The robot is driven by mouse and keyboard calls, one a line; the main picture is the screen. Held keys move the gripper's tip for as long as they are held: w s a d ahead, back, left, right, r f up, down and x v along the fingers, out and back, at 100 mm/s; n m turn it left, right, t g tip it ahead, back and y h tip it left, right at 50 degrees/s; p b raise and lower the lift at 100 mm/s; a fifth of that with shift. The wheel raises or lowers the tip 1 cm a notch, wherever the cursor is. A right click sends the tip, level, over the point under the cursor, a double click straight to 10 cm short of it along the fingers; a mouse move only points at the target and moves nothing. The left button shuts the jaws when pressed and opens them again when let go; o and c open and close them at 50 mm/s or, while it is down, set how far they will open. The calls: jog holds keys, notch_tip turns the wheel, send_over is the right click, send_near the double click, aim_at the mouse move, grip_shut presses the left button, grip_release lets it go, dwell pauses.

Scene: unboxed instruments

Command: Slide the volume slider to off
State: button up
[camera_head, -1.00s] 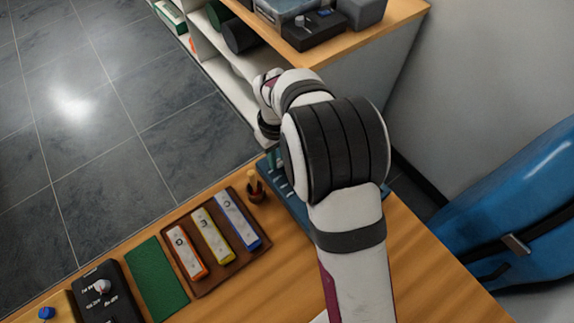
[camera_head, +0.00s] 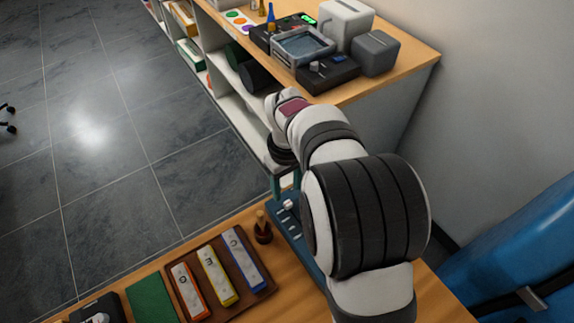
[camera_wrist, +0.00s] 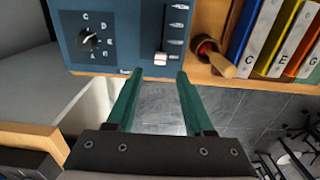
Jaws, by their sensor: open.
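The volume slider is on a blue panel (camera_wrist: 105,50), also partly visible in the head view (camera_head: 297,236). Its white knob (camera_wrist: 161,59) sits at the lower end of a dark vertical track in the wrist view. Small marks stand along the track's right side; I cannot read them. The white knob also shows in the head view (camera_head: 287,204). My gripper (camera_wrist: 159,73) is open, its green fingertips apart on either side of the knob and just below it in the wrist view. I cannot tell whether they touch. In the head view my arm hides much of the panel.
A black dial (camera_wrist: 89,40) with letters around it is on the panel, left of the slider. A small brown pot (camera_head: 263,236) with a wooden stick stands beside the panel. A brown tray (camera_head: 178,272) holds lettered bars. A shelf unit with devices (camera_head: 330,73) is beyond.

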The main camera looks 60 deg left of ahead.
aim_at(287, 201)
notch_tip(287, 201, up, 10)
jog(key=shift+r, duration=0.2)
jog(key=w+d+r+m, duration=0.3)
jog(key=d+m, duration=0.3)
jog(key=d, duration=0.7)
jog(key=w+d+r+m, duration=0.25)
jog(key=d+m, duration=0.35)
jog(key=d, duration=0.7)
jog(key=s+d+f+m+y, duration=0.1)
jog(key=s+d+f+m, duration=0.1)
jog(key=s+d+m, duration=0.3)
jog(key=s+d+f+m, duration=0.2)
jog(key=s+d+m, duration=0.3)
jog(key=d, duration=0.3)
jog(key=shift+s+d+f+m+y, duration=0.3)
jog(key=shift+m+y, duration=0.1)
jog(key=shift+m, duration=0.4)
